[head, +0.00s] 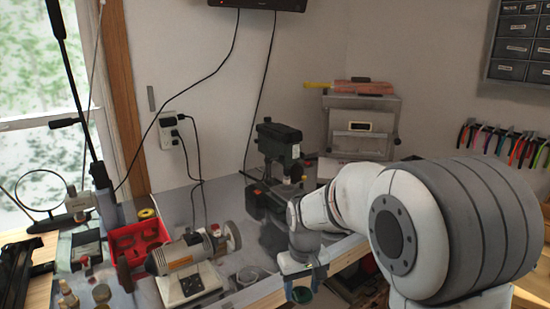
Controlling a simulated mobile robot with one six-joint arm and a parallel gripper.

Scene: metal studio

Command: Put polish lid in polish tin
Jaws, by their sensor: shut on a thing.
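My gripper (303,285) points down at the front edge of the bench. It is shut on a small round dark green thing (302,295), which looks like the polish lid and shows just below the fingers. A small round grey open container (247,275), which looks like the polish tin, stands on the bench to the left of my gripper, apart from it. Its inside is too small to make out.
A bench grinder (185,262) stands left of the tin, with a red bin (137,240) behind it. A dark drill press (277,145) stands behind my gripper. Small jars and bottles (100,293) crowd the front left. A little bench surface around the tin is clear.

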